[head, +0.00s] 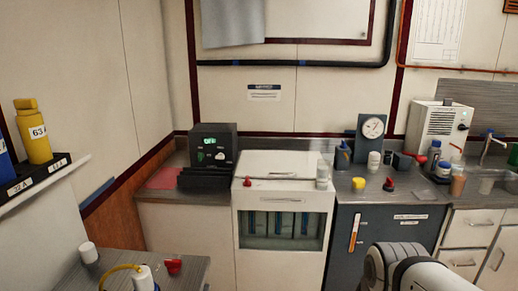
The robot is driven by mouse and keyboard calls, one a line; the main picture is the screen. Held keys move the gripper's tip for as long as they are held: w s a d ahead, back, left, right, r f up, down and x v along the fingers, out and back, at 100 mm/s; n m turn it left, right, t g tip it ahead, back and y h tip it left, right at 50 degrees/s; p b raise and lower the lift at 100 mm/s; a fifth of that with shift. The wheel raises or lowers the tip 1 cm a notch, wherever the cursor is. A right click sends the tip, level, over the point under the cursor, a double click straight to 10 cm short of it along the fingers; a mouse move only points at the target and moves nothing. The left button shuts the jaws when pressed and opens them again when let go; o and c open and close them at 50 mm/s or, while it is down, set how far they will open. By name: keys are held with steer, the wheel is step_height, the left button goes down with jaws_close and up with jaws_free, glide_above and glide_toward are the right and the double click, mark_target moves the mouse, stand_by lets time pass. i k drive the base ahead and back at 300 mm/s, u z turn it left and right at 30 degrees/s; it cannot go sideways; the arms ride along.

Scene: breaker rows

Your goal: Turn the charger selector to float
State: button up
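A dark box (226,131) with a lit green display (210,141) stands on the back counter, left of centre. It looks like the charger. A small pale knob (219,156) sits below the display and may be the selector. Its pointing direction and the labels are too small to read. A rounded pale grey part of my arm shows at the bottom right, well apart from the box. My gripper is not in view.
Below and right of the box is a white cabinet (283,188) with a windowed front. Bottles, caps and a dial gauge (372,127) crowd the counter to the right. A shelf (40,180) with a yellow bottle (36,135) juts in at left. A small table (185,271) stands at front left.

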mark_target(221, 156)
steer(key=z, duration=0.2)
steer(key=i, duration=1.95)
steer(key=u, duration=0.8)
steer(key=k, duration=0.8)
steer(key=u, duration=0.2)
steer(key=i, duration=0.85)
steer(key=z, duration=0.05)
